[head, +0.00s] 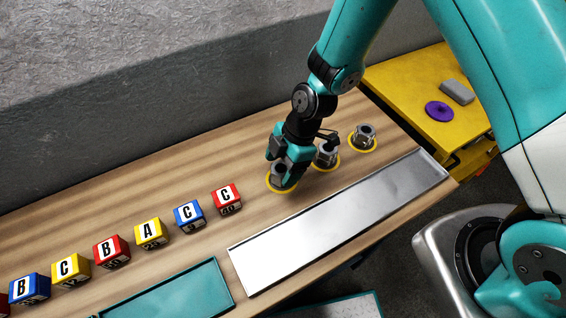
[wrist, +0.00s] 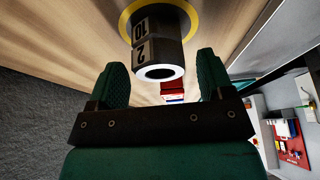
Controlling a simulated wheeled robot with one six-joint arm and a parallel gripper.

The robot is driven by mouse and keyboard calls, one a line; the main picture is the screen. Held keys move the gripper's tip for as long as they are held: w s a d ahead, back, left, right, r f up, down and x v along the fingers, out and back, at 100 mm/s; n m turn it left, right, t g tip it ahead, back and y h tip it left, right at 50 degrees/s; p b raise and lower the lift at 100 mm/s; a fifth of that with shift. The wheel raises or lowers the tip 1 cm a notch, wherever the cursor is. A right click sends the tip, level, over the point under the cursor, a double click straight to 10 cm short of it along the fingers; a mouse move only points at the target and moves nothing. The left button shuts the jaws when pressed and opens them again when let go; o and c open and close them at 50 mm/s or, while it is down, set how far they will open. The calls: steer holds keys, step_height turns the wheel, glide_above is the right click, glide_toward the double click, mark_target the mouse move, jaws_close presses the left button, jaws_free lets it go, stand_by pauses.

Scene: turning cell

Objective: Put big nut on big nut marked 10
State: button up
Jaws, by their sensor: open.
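In the wrist view, a big grey nut marked 10 (wrist: 165,22) stands in a yellow ring, its number upside down. A nut marked 2 (wrist: 165,54) sits on it, in line, its hole facing the camera. In the head view the stack (head: 280,177) is at the left ring, partly hidden by my gripper (head: 287,160). My gripper is open, with its green fingers (wrist: 161,65) on either side of the upper nut and visible gaps between. Two more nuts, a middle one (head: 327,156) and a right one (head: 365,136), stand in yellow rings; their marks are not legible.
A row of lettered cubes (head: 150,234) runs to the left along the wooden bench (head: 180,175). A metal tray (head: 330,222) and a teal tray (head: 175,292) lie along the front. A yellow table (head: 410,75) at the back right holds a purple disc (head: 439,111) and a grey block (head: 457,92).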

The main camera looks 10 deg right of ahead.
steer(key=shift+r, duration=0.15)
steer(key=b+v, duration=0.3)
steer(key=v, duration=0.9)
steer(key=s+d+r+m+t, duration=0.1)
steer(key=s+d+r+m, duration=0.2)
steer(key=s+r+m, duration=1.1)
steer(key=shift+s+r+m, duration=0.3)
steer(key=shift+s+r, duration=0.1)
steer(key=shift+s, duration=0.8)
steer(key=shift+d, duration=0.2)
